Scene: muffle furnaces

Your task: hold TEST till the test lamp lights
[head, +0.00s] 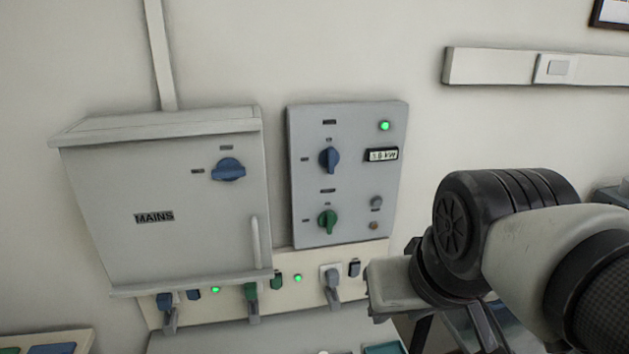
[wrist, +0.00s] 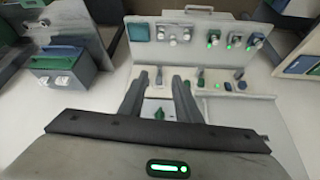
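The grey wall panel (head: 346,225) in the head view has a blue rotary knob (head: 329,159), a green rotary knob (head: 327,221) and a small display (head: 381,154). At its lower right are a small grey round button (head: 376,202) and a dull brownish round spot (head: 374,225), which is not glowing. Their labels are too small to read, so I cannot tell which is TEST or the test lamp. A green lamp (head: 385,126) glows at its upper right. My gripper (wrist: 160,78) is open in the wrist view, with nothing visibly held. The head view does not clearly show its fingertips.
A grey MAINS box (head: 185,255) with a blue knob (head: 228,169) hangs left of the panel. Below is a strip (head: 345,268) with plugs and lit green lamps. The wrist view shows a bench unit (wrist: 205,60) with several green lamps and a box (wrist: 62,75) at left.

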